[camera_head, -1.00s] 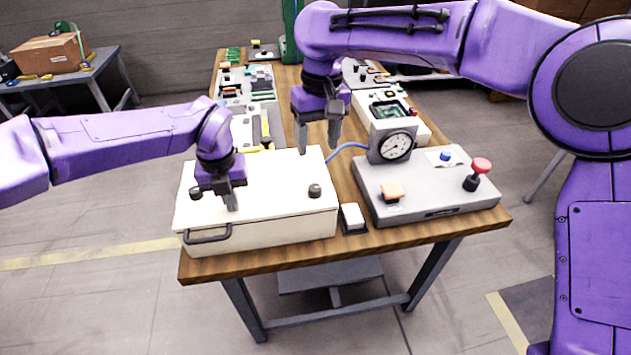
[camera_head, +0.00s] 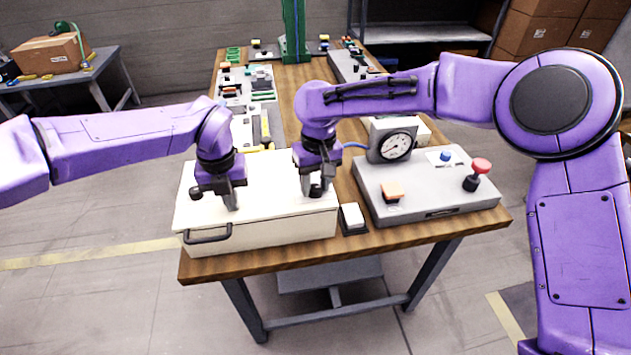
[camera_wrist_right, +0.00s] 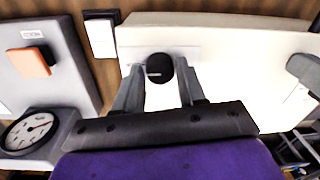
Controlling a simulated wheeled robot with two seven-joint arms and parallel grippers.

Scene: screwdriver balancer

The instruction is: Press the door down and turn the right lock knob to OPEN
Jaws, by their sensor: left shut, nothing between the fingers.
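The door is the white lid (camera_head: 262,212) of a box on the table, lying flat. My left gripper (camera_head: 234,207) is shut and empty, its fingertips down on the lid left of its middle. The right lock knob (camera_wrist_right: 159,67) is a dark round knob on the lid; in the head view my right gripper mostly hides it. My right gripper (camera_wrist_right: 158,100) is open, its fingers on both sides of the knob, apart from it as far as I see. The left lock knob (camera_head: 196,193) is partly visible beside my left gripper. I cannot read the lock markings.
A dark handle (camera_head: 208,234) is on the box front. A white switch (camera_head: 352,216) stands right of the box. A grey panel (camera_head: 430,196) with a gauge (camera_head: 395,146), orange switch (camera_head: 392,191) and red-topped lever (camera_head: 480,167) is further right. Trays of parts line the table's back.

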